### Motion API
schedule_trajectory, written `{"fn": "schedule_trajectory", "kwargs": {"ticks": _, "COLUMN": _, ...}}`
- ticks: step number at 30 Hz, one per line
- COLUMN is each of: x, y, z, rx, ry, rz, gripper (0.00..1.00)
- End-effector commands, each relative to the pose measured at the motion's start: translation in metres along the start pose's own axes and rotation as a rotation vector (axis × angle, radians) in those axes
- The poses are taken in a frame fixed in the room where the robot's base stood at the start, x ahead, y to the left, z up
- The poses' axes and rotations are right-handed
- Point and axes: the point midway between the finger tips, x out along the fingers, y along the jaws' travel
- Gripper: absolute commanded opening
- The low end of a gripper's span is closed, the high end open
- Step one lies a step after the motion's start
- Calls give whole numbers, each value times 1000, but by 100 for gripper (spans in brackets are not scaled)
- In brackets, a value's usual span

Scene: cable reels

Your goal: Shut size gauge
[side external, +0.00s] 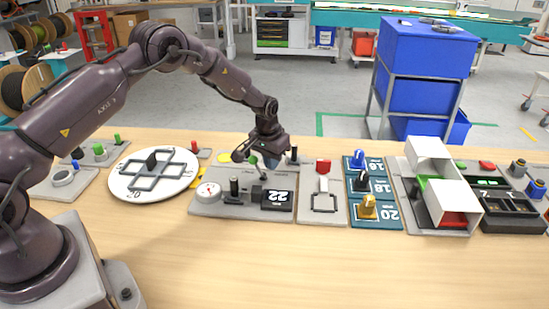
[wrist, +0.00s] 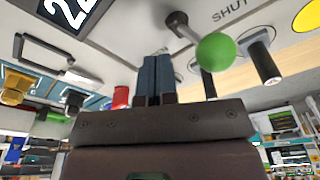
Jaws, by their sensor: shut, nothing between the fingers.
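The size gauge is a grey board (side external: 225,209) with a black display reading 22 (side external: 277,197), a white dial (side external: 208,192) and dark posts. The display also shows at the top left of the wrist view (wrist: 70,12). In the wrist view a lever with a green ball knob (wrist: 216,52) stands on the board near the printed word SHUT. My gripper (side external: 270,163) is over the back of the board. Its fingers (wrist: 157,78) are together and empty, with the green knob to their right in the wrist view. In the side view the arm's end partly hides the knob.
Left of the board is a white round turntable (side external: 186,174) with a grey cross frame. To the right are a panel with a red block (side external: 323,166), a numbered blue board (side external: 385,218) and an open white-lidded box (side external: 428,154). The table front is clear.

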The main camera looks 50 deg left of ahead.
Motion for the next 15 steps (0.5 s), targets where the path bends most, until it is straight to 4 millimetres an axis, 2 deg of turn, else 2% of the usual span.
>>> {"fn": "schedule_trajectory", "kwargs": {"ticks": 5, "x": -3, "y": 4, "z": -3, "rx": 0, "ry": 1, "rz": 0, "gripper": 0}}
{"fn": "schedule_trajectory", "kwargs": {"ticks": 15, "x": -58, "y": 4, "z": -12, "rx": 0, "ry": 2, "rz": 0, "gripper": 0}}
